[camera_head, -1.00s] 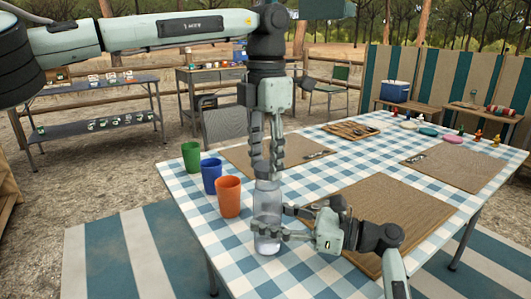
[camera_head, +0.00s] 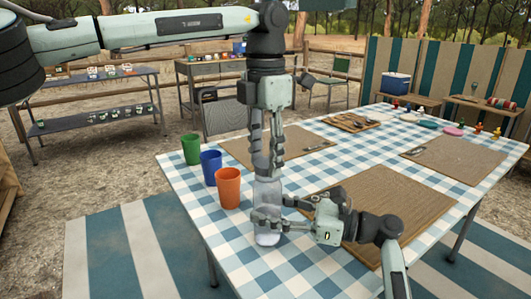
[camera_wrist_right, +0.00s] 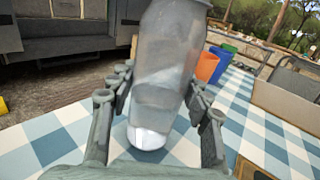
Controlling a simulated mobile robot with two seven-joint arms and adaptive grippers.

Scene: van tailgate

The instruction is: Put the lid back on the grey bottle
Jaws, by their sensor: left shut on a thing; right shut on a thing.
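The grey bottle (camera_head: 268,190) is a translucent grey cylinder standing about upright on the checked tablecloth, near the table's front left edge. My right gripper (camera_head: 270,218) is shut around the bottle's lower body from the right side. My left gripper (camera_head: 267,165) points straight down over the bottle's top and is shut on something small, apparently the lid. Its fingers hide the lid and the bottle's mouth, so I cannot tell whether the two touch.
A green cup (camera_head: 191,149), a blue cup (camera_head: 210,168) and an orange cup (camera_head: 228,188) stand just left of the bottle. Brown placemats (camera_head: 390,210) lie to the right and behind. A wooden board with cutlery (camera_head: 352,122) lies further back.

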